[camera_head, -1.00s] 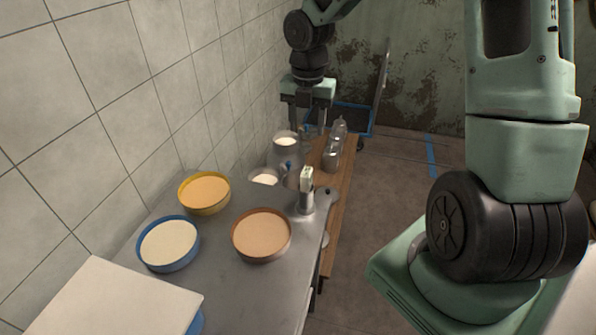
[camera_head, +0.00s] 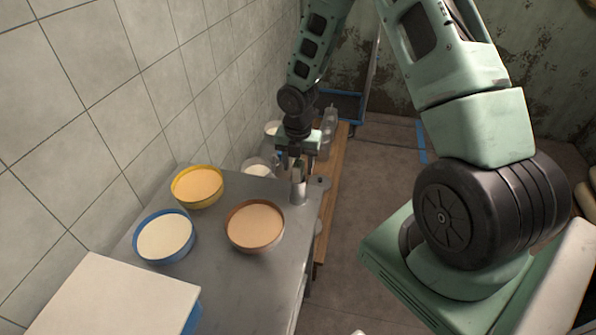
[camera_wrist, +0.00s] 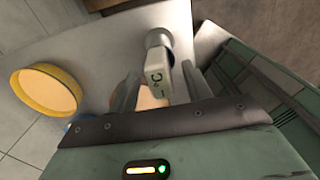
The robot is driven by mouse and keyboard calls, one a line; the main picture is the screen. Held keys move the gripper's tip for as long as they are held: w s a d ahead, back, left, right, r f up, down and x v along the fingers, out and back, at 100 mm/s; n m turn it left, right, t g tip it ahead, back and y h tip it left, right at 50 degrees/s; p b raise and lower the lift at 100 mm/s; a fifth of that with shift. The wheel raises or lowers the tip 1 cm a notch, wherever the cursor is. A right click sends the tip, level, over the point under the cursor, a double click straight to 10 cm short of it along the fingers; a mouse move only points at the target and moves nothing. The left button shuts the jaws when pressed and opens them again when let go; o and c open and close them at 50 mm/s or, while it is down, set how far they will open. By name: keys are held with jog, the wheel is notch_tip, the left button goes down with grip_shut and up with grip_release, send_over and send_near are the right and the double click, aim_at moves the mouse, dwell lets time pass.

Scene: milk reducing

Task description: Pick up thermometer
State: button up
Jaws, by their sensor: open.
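The thermometer (camera_head: 298,170) is a small pale device standing upright in a metal cylindrical holder (camera_head: 298,191) on the far right part of the metal table. In the wrist view the thermometer (camera_wrist: 156,80) shows a display with dark characters, and the grey holder is behind it. My gripper (camera_head: 297,164) is open and pointing down over the thermometer. In the wrist view the thermometer appears between the two fingers of my gripper (camera_wrist: 160,88), with a gap on each side. I cannot tell how deep the fingers reach around it.
A yellow bowl (camera_head: 177,201), a blue bowl (camera_head: 154,257) and a brown bowl (camera_head: 252,247) with creamy contents stand on the metal table (camera_head: 215,270). A white board (camera_head: 110,300) lies at the near left. A tiled wall runs along the left. Clear bottles (camera_head: 329,122) stand beyond.

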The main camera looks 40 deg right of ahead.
jog(key=shift+f, duration=1)
grip_shut()
jog(key=shift+r, duration=0.15)
notch_tip(320, 180, up, 12)
jog(key=shift+f+p, duration=0.1)
jog(key=shift+p, duration=0.45)
notch_tip(320, 180, up, 4)
jog(key=p, duration=0.4)
jog(key=shift+p, duration=0.35)
